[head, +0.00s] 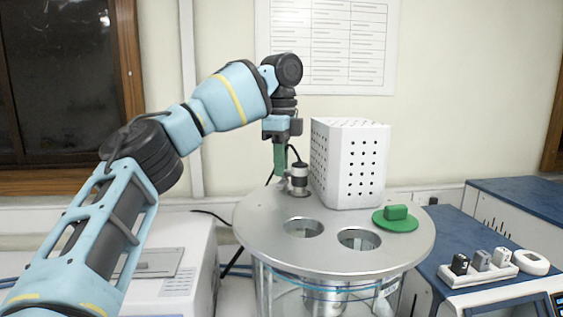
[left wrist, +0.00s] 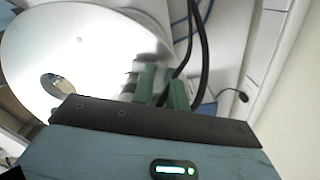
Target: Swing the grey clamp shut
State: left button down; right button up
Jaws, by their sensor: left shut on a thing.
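The round metal lid (head: 270,245) sits on top of a glass-walled bath. At its back left edge stands a silver and black cylindrical fitting (head: 299,181) with a black cable. My left gripper (head: 280,172) points down just left of this fitting, with its green fingers low at the lid's edge. In the left wrist view its fingers (left wrist: 162,92) are shut on a small pale grey part, which seems to be the grey clamp. The clamp is mostly hidden by the fingers, and its angle cannot be made out. My right gripper is not in view.
A white perforated box (head: 350,163) stands on the lid, right of the fitting. A green cover (head: 396,219) lies at the lid's right, and two round holes open at its front. Black cables (left wrist: 200,50) run close beside my fingers. Blue-topped instruments (head: 480,240) stand at right.

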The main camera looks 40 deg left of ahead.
pick_arm(q)
jog(key=n, duration=0.5)
jog(key=shift+s+d+n, duration=0.1)
jog(key=shift+s+n, duration=0.1)
jog(key=shift+n, duration=0.1)
jog(key=n, duration=0.4)
jog(key=shift+d+r+n, duration=0.1)
jog(key=shift+d+n, duration=0.1)
jog(key=shift+n, duration=0.2)
jog(key=c, duration=1.4)
grip_release()
jog(key=shift+r, duration=3.85)
jog(key=shift+f, duration=0.1)
